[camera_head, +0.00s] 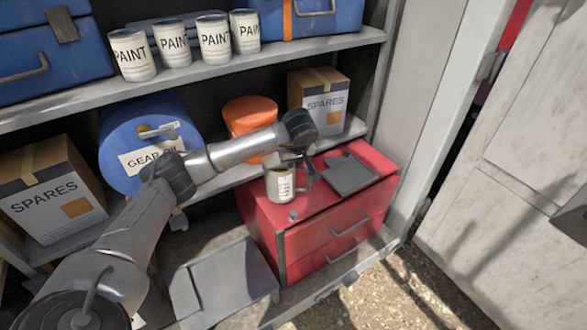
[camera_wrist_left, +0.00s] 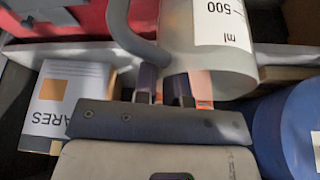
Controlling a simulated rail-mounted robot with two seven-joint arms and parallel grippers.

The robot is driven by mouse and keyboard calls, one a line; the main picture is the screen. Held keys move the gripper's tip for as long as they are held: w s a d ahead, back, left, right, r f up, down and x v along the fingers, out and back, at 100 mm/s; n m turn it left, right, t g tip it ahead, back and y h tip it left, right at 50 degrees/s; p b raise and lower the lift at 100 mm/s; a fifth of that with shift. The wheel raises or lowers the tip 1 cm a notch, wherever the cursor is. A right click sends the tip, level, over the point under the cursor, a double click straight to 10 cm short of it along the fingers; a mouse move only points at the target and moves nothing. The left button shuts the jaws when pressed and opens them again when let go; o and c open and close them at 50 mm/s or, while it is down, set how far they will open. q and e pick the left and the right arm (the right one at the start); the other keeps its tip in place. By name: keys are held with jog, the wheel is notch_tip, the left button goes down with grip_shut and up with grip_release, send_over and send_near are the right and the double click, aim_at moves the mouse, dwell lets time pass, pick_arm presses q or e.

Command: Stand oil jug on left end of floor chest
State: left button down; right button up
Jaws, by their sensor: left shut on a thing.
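The oil jug (camera_head: 281,186) is a pale measuring jug with dark liquid in it and a grey handle. It is upright at the left part of the red floor chest's top (camera_head: 318,207). I cannot tell whether its base touches the chest. My left gripper (camera_head: 295,160) reaches it from behind and above and is shut on it near the handle. In the left wrist view, the jug (camera_wrist_left: 222,62) with its "500 ml" label is close beyond the fingers (camera_wrist_left: 165,92), which partly hide behind its handle and wall. My right gripper is not in view.
A dark grey flat tray-like piece (camera_head: 350,173) lies on the chest's right part. A small grey knob (camera_head: 293,216) is near its front left edge. A blue gear oil drum (camera_head: 125,135), orange tub (camera_head: 250,110) and spares box (camera_head: 318,88) stand behind. A grey case (camera_head: 222,285) lies left of the chest.

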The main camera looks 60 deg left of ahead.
pick_arm(q)
notch_tip(320, 180, down, 2)
jog(key=shift+f, duration=0.45)
jog(key=c, duration=1.2)
grip_release()
jog(key=shift+d+r, duration=0.15)
jog(key=shift+r, duration=0.3)
jog(key=shift+p+v, duration=0.95)
jog(key=shift+v, duration=4.65)
jog(key=shift+d, duration=0.1)
